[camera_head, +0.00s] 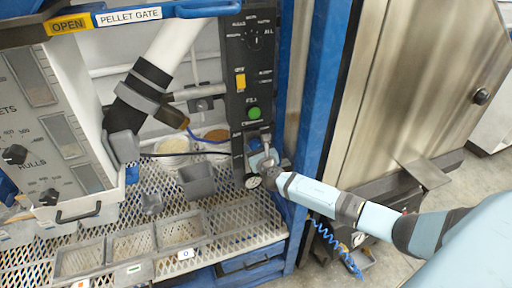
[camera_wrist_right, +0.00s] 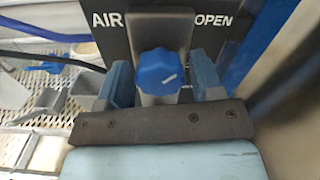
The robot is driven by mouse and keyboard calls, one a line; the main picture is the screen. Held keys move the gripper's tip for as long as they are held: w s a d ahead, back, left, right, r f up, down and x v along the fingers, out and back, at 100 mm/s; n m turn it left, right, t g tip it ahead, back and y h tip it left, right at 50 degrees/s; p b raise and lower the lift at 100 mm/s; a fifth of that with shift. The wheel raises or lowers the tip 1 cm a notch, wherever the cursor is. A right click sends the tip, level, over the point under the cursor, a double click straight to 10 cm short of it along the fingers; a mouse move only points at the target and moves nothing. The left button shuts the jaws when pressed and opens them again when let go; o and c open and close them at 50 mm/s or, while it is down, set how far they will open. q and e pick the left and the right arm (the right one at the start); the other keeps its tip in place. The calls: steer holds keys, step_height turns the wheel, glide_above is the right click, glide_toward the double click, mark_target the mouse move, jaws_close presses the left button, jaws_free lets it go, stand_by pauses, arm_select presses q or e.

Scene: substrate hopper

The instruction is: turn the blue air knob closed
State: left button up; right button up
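The blue air knob (camera_wrist_right: 158,72) sits on a dark panel, between the printed words AIR and OPEN in the right wrist view. A short pale mark on its face slants toward the right. In the head view the knob (camera_head: 254,145) is partly hidden by my right gripper (camera_head: 262,160), at the lower part of the black control panel. In the wrist view the two fingers of my right gripper (camera_wrist_right: 162,76) stand open on either side of the knob, with narrow gaps seeming to remain. My left gripper is not in view.
A round gauge (camera_head: 253,181) is just below my right gripper. A green button (camera_head: 254,113) and a yellow switch (camera_head: 240,81) are above on the panel. A blue post (camera_head: 316,120) stands close on the right. A grey scoop-like bin (camera_head: 197,182) sits left on the mesh shelf.

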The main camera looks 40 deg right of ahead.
steer(key=c, duration=0.6)
